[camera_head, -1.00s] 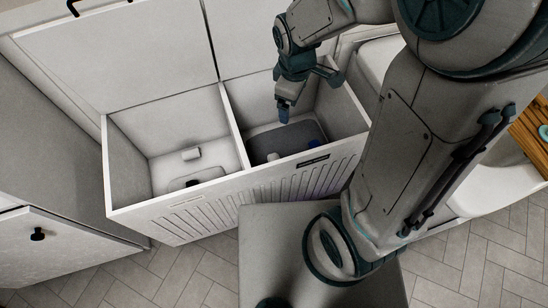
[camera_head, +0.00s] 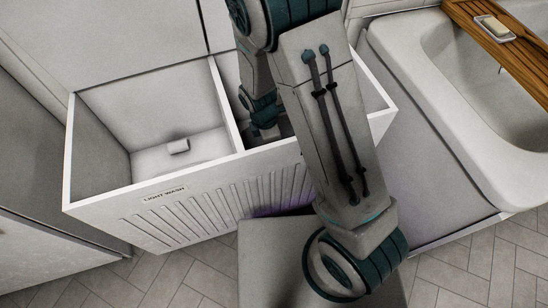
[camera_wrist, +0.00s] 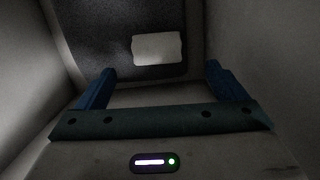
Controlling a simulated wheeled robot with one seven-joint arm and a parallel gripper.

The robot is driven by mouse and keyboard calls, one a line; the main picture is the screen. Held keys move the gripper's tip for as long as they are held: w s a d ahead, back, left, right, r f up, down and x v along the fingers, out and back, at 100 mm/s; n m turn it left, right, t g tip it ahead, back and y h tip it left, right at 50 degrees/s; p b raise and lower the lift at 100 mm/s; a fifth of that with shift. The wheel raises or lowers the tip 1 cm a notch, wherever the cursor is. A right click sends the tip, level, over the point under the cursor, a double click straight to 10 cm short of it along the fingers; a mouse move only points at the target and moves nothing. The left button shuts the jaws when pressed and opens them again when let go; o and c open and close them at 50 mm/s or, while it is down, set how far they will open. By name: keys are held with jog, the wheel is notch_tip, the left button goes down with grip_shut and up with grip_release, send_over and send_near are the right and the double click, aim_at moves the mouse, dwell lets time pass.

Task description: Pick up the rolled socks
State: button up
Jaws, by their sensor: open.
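In the wrist view, a pale, rounded, roll-like thing, apparently the rolled socks (camera_wrist: 157,48), lies on a dark grey surface (camera_wrist: 95,40) deep in the hamper. My gripper (camera_wrist: 160,70) is open, its two blue fingers spread wide and empty. The roll is ahead of the fingers, roughly between them, with a visible gap. In the head view, my arm reaches into the right compartment of the white hamper (camera_head: 110,208). My arm and the hamper's front wall hide the fingertips and this roll.
A divider (camera_head: 226,108) separates the compartments, and the left front is labelled "LIGHT WASH". Compartment walls stand close on both sides of my gripper in the wrist view. A bathtub (camera_head: 400,70) with a wooden tray (camera_head: 500,48) and soap is at the right.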

jog(key=f, duration=0.2)
jog(key=f+b, duration=0.1)
jog(key=f, duration=0.1)
jog(key=shift+d, duration=0.25)
jog(key=f+b, duration=0.2)
jog(key=f, duration=0.1)
jog(key=f+b, duration=0.1)
jog(key=f, duration=0.1)
jog(key=shift+w+d+f, duration=0.1)
jog(key=shift+w+f, duration=0.05)
jog(key=shift+w, duration=0.15)
jog(key=c, duration=1.1)
